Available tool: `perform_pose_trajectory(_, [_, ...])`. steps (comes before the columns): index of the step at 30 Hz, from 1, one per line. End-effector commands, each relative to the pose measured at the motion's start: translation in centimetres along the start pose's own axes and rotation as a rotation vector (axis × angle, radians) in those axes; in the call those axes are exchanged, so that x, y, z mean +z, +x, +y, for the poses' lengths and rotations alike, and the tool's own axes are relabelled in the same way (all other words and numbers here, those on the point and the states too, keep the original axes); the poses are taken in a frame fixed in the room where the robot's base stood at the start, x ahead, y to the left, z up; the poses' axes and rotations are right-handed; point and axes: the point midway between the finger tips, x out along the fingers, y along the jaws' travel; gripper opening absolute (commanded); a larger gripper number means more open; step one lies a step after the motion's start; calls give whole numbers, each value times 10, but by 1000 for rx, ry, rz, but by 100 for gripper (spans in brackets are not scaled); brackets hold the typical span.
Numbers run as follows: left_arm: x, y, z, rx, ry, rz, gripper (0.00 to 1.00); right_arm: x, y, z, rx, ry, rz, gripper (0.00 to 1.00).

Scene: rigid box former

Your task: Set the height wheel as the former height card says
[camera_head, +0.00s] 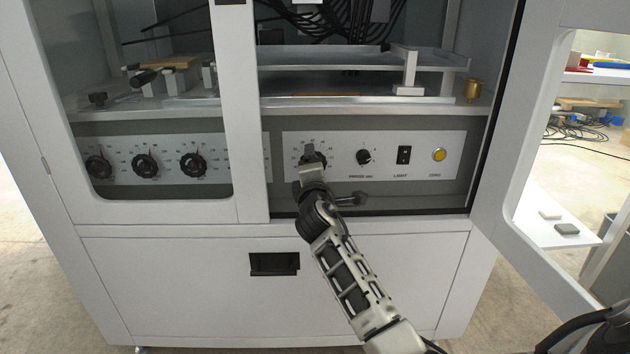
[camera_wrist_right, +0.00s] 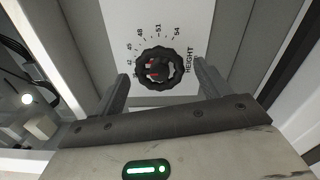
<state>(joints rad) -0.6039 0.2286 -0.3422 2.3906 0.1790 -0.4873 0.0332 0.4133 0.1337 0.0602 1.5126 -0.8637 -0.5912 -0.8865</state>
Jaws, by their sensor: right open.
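The height wheel is a black, scalloped knob with red marks on its face, seen in the right wrist view (camera_wrist_right: 158,70). The word HEIGHT and a printed scale with 42, 45, 48, 51 and 54 surround it. The red marks lie on the low-number side; the exact setting is too small to read. In the head view my right gripper (camera_head: 311,170) is in front of the wheel (camera_head: 314,157) and partly hides it. My right fingers (camera_wrist_right: 161,76) are open, one on each side of the wheel, with gaps visible. I cannot make out a former height card.
The white panel (camera_head: 376,139) also carries a smaller black knob (camera_head: 364,157), a LIGHT switch (camera_head: 404,155) and a yellow button (camera_head: 439,154). Several black dials, including one at the left (camera_head: 145,165), sit behind the left window. The right door (camera_head: 530,130) stands open.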

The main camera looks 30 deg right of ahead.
Motion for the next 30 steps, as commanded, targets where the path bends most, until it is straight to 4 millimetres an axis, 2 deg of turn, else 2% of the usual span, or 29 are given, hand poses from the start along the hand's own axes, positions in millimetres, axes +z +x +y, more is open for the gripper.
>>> perform_pose_trajectory(2, [-2, -3, 1, -4, 5, -21, 32, 0, -19, 2, -2, -1, 1, 75])
perform_pose_trajectory(6, [13, -1, -3, -17, 2, -86, 32, 0, -50, 1, -4, 0, 2, 75])
perform_pose_trajectory(9, [20, 0, -6, -27, -1, -119, 32, 0, -69, 1, -4, 1, 2, 75])
perform_pose_trajectory(12, [19, 2, -9, -34, -4, -123, 32, 0, -83, 0, -3, 0, 1, 75])
perform_pose_trajectory(18, [18, 6, -14, -45, -4, -126, 32, 0, -96, 0, -2, -1, 0, 75])
perform_pose_trajectory(30, [20, 6, -13, -43, -5, -131, 32, 0, -97, 0, -2, -1, 0, 75])
